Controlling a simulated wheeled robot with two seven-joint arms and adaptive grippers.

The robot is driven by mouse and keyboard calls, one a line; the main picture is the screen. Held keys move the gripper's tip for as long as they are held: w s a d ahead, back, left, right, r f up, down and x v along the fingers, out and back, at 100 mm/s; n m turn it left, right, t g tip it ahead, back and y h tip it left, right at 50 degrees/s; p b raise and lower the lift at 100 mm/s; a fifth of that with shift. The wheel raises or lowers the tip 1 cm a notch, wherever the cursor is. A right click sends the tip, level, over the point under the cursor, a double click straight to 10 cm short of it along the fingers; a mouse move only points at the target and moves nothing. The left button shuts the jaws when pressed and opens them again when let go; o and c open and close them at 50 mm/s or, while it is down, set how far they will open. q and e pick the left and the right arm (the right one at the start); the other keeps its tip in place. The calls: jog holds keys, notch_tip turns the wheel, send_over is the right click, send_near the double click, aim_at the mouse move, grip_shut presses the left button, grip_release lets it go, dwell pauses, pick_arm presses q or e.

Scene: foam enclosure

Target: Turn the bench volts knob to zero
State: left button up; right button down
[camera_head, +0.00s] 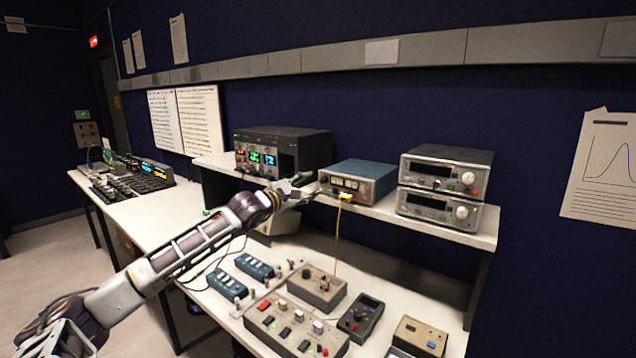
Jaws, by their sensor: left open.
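My left gripper (306,188) is open and empty. It is in front of the raised shelf, between the black unit and the blue-topped unit, with its fingers pointing right. The black unit (287,150) has lit green and blue displays. The blue-topped unit (358,181) has small meters and a yellow cable plugged into its front. Two stacked grey units to the right each have a dark display and a round pale knob, the upper knob (467,178) and the lower knob (462,212). Labels are too small to read, so I cannot tell which knob is bench volts. My right gripper is out of view.
The shelf (410,220) stands above the white bench. Below are a grey box with knobs (318,288), a long switch panel (290,328), a dark handheld meter (361,317) and two blue switch boxes (254,266). The yellow cable (338,240) hangs down in front of the shelf.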

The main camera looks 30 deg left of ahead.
aim_at(322, 181)
pick_arm(q)
jog(key=shift+w, duration=0.6)
jog(key=shift+w+d+r+p, duration=0.1)
jog(key=shift+w+d+p, duration=0.1)
jog(key=shift+w+p, duration=0.5)
jog(key=shift+w, duration=0.7)
jog(key=shift+w+d+p, duration=0.1)
jog(key=shift+w+p, duration=0.35)
jog(key=shift+w, duration=0.1)
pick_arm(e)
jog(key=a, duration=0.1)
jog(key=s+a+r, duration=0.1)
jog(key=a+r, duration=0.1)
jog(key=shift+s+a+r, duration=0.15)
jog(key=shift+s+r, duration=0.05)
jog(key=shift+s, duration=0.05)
pick_arm(q)
jog(key=shift+w, duration=0.1)
jog(key=shift+c, duration=0.6)
grip_shut()
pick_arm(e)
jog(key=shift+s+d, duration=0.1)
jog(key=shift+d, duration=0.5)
